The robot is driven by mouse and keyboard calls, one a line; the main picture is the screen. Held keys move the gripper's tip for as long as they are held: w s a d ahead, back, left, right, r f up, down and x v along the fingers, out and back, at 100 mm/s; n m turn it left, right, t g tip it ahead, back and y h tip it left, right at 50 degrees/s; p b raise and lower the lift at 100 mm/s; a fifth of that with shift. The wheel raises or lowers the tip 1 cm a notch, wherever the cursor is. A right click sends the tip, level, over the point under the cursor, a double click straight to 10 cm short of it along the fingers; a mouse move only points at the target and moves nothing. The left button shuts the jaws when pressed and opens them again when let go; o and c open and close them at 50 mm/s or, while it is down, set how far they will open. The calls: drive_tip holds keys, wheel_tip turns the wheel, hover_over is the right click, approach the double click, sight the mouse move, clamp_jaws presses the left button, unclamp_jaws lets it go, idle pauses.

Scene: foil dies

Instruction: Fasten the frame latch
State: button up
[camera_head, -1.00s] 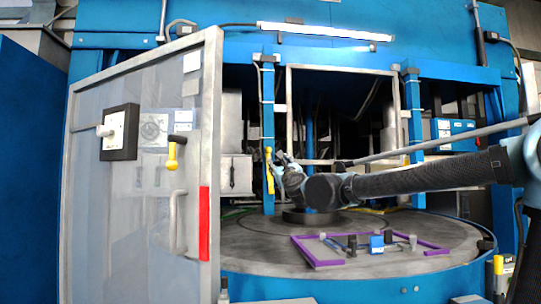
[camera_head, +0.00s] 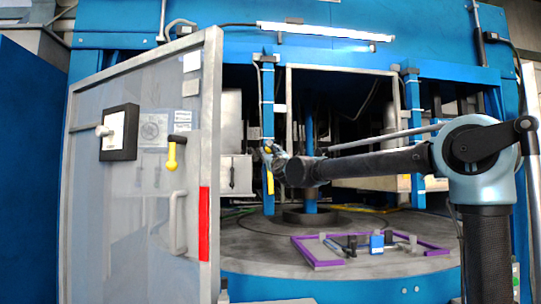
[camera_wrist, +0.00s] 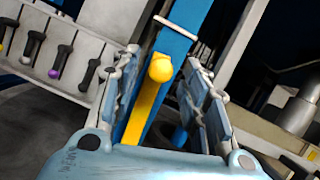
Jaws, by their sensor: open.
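The frame latch has a yellow handle (camera_head: 270,184) on the left blue post (camera_head: 268,110) of the machine frame. My gripper (camera_head: 268,152) is at the handle's upper part. In the wrist view, the yellow handle (camera_wrist: 144,110) with its rounded end lies between the two spread fingers of my gripper (camera_wrist: 161,62). The fingers are open, with gaps visible on both sides of the handle. I cannot tell whether either finger touches it.
An open grey door (camera_head: 90,200) with its own yellow handle (camera_head: 174,155) stands at the left. A round table (camera_head: 250,245) below bears a purple frame (camera_head: 318,262) and a small blue block (camera_head: 376,242).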

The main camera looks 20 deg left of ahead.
drive_tip(key=shift+x, duration=1.45)
clamp_jaws()
